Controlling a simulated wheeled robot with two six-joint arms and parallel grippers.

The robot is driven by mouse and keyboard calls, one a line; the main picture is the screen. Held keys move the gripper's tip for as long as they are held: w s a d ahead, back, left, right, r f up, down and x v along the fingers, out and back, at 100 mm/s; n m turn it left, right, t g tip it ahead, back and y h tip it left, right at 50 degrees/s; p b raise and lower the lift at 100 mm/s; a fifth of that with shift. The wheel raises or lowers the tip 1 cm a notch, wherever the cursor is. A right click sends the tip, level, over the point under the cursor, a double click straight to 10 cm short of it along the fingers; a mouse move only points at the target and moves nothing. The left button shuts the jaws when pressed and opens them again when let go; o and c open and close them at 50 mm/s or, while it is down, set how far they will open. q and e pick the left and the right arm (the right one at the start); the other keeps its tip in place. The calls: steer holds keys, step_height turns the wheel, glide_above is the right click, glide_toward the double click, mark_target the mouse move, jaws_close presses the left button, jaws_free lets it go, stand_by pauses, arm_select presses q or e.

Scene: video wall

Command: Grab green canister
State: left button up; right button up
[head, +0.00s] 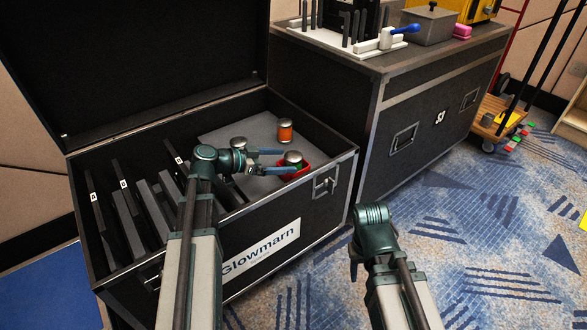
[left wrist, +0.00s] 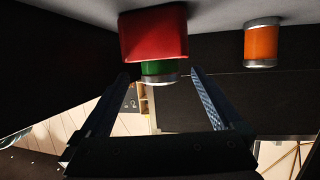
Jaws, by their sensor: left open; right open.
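The green canister (head: 293,165) has a silver lid and stands in a red holder (head: 305,172) inside the open black case. In the left wrist view the picture is upside down; the green canister (left wrist: 158,69) shows below the red holder (left wrist: 153,35), its lower part hidden by it. My left gripper (head: 286,162) is open, with its fingers at either side of the canister's lid in the head view. In the left wrist view the canister lies between the finger lines, not visibly gripped. My right gripper (head: 354,264) is low outside the case, partly hidden by its wrist.
An orange canister (head: 285,132) stands behind, on the grey panel (head: 258,128). Another silver lid (head: 238,142) is beside my left gripper. Dark slotted panels (head: 127,220) fill the case's left part. The case's front wall (head: 335,168) is close. A second case (head: 420,125) stands right.

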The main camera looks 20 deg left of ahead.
arm_select(q)
steer(key=shift+x, duration=1.05)
steer(key=c, duration=1.5)
steer(key=shift+c, duration=0.2)
step_height(320, 180, up, 10)
steer(key=p, duration=1)
steer(key=shift+r, duration=0.15)
